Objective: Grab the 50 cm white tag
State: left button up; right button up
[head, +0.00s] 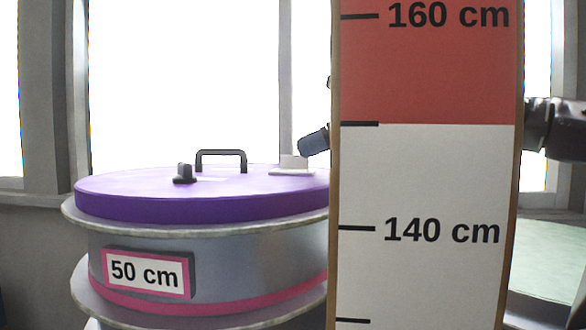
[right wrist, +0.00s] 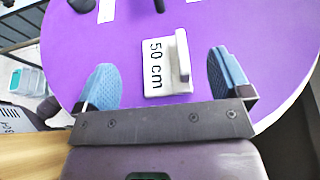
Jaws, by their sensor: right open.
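The white 50 cm tag (head: 292,166) stands on the purple lid (head: 130,190) near its right side in the head view. In the right wrist view the tag (right wrist: 158,80) shows a flat plate reading "50 cm" and an upright white grip. My right gripper (head: 313,143) is open, with a blue fingertip just above and right of the tag in the head view. The measuring board hides most of this gripper. In the right wrist view the two blue fingers of the gripper (right wrist: 162,68) lie either side of the tag, with gaps. My left gripper is out of view.
A tall red-and-white measuring board (head: 425,175) stands close in front, covering part of the lid and drum. The lid has a dark handle (head: 221,153) and a small dark knob (head: 184,174). A pink-framed "50 cm" label (head: 150,273) is on the grey drum's side.

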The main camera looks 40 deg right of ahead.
aim_at(289, 170)
jog(key=shift+f+x, duration=0.2)
jog(key=shift+x, duration=0.6)
jog(key=shift+f+x, duration=0.15)
jog(key=shift+x, duration=0.7)
jog(key=shift+p+x, duration=0.55)
jog(key=shift+x, duration=0.35)
jog(key=c, duration=1)
